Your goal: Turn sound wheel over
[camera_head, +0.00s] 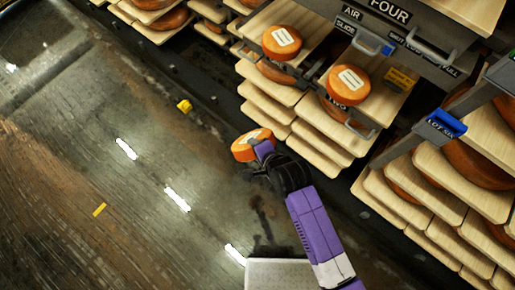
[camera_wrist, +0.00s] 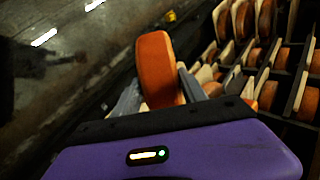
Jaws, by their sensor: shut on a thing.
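My gripper (camera_head: 259,151) is shut on an orange cheese wheel (camera_head: 243,149) with a white label on its upper face. It holds the wheel in the air out in front of the racks, above the dark floor. In the wrist view the held wheel (camera_wrist: 157,68) shows edge-on between the two grey fingers (camera_wrist: 160,95). Two more labelled wheels sit on the upper boards: one at the left (camera_head: 281,50) and one to its right (camera_head: 346,90). I cannot tell from the pictures which wheel is sound.
Wooden shelves (camera_head: 271,103) with several wheels fill the right side. A grey drawer front marked FOUR (camera_head: 395,30) and a blue LOT SIX tag (camera_head: 446,123) stick out there. A small yellow object (camera_head: 184,106) lies on the floor. The floor at left is mostly clear.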

